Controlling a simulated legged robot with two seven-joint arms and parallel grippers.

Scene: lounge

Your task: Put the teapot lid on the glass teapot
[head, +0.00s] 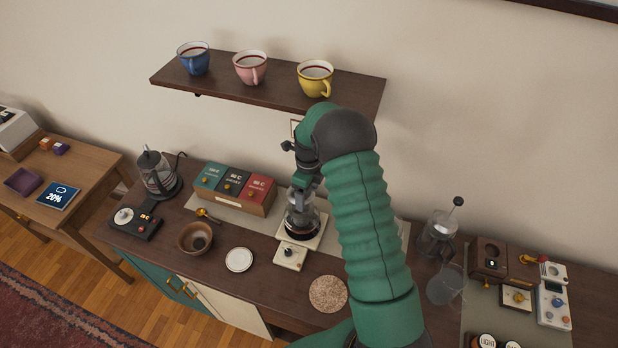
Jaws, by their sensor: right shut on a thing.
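The glass teapot (303,224), with dark liquid in it, stands on a white square base in the middle of the sideboard. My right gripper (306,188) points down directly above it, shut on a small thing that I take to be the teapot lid. The lid is too small and too covered by the fingers to make out clearly. I cannot tell whether it touches the teapot's rim. My right arm hides the area to the right of the teapot. My left gripper is not in view.
A wall shelf (280,90) with three cups is close behind my right wrist. A box of packets (233,190) stands left of the teapot. A wooden bowl (197,238), white disc (239,260) and cork mat (328,294) lie in front. A French press (437,236) stands right.

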